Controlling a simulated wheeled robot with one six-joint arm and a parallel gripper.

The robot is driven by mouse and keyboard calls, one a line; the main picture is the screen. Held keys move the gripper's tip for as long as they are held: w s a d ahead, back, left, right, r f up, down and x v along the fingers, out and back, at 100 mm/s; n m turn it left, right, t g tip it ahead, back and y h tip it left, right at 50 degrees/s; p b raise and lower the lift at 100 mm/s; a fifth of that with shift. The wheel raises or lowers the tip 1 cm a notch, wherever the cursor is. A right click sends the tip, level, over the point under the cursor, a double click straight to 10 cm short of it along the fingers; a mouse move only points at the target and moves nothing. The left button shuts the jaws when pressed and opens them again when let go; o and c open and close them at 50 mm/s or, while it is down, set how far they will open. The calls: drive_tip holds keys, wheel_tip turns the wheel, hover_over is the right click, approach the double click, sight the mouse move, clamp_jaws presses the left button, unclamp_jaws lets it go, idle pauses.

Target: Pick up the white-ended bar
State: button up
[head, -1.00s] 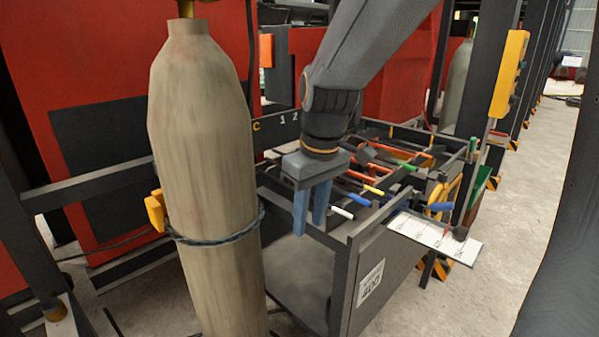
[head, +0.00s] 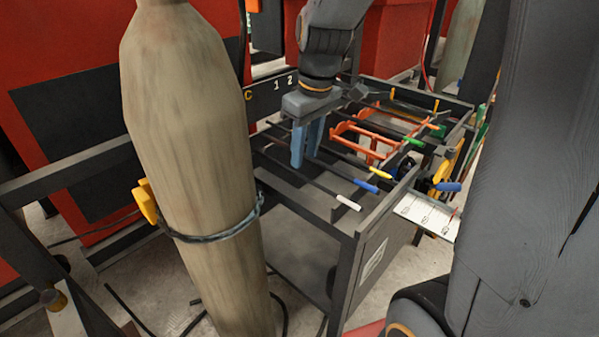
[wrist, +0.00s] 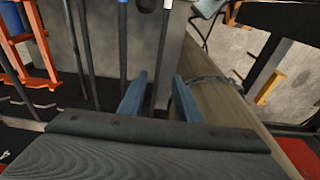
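The white-ended bar (head: 347,202) lies in the black rack, nearest the front in the head view. Its white tip is at the lower right, and its dark shaft runs up and left. My gripper (head: 306,152) points down over the bars, its two blue fingers spread with a gap. In the wrist view my gripper (wrist: 159,80) is open, and a dark bar (wrist: 161,50) runs lengthwise in the gap.
A blue-ended bar (head: 366,186) and a yellow-ended bar (head: 381,173) lie beside it. Orange frames (head: 370,135) stand farther back in the rack (head: 345,235). A tall tan cylinder (head: 190,150) with a chain stands close on the left. A white labelled sheet (head: 425,212) is at the right.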

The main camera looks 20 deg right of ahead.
sight(301, 176)
drive_tip(key=shift+w+a+f+p, duration=0.1)
drive_tip(key=shift+w+f+p, duration=0.15)
drive_tip(key=shift+f, duration=0.65)
drive_tip(key=shift+w+d+f+p, duration=0.15)
drive_tip(key=shift+f+p, duration=0.1)
drive_tip(key=shift+f, duration=0.6)
drive_tip(key=shift+w+a+f+p, duration=0.15)
drive_tip(key=shift+w+f+p, duration=0.1)
drive_tip(key=shift+f, duration=0.65)
clamp_jaws()
